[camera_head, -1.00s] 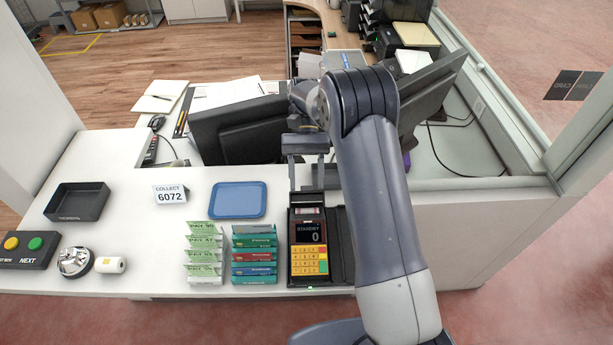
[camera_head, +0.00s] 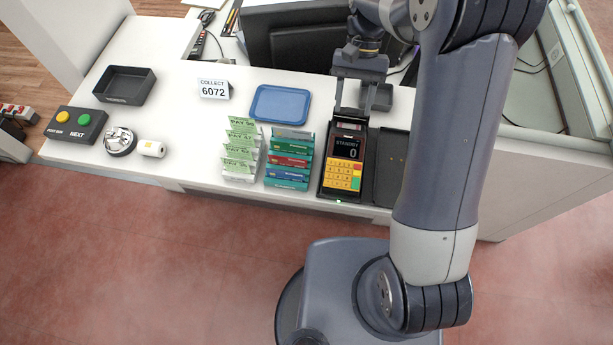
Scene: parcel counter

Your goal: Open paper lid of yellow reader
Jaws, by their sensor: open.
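The yellow reader (camera_head: 344,165) is a dark card terminal with a yellow keypad and a screen reading STANDBY 0. It lies on the counter right of the card rack. Its top end, where a small pale paper part (camera_head: 349,126) shows, is at the far side. My gripper (camera_head: 352,110) is open, pointing down, with its fingers just beyond and above the reader's top end. I cannot tell whether a finger touches the reader. The paper lid's edge is too small to make out.
A dark flat tray (camera_head: 390,168) lies right of the reader. Left are colored cards (camera_head: 289,160), green-topped slips (camera_head: 241,150) and a blue tray (camera_head: 280,103). A black monitor (camera_head: 300,40) stands behind.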

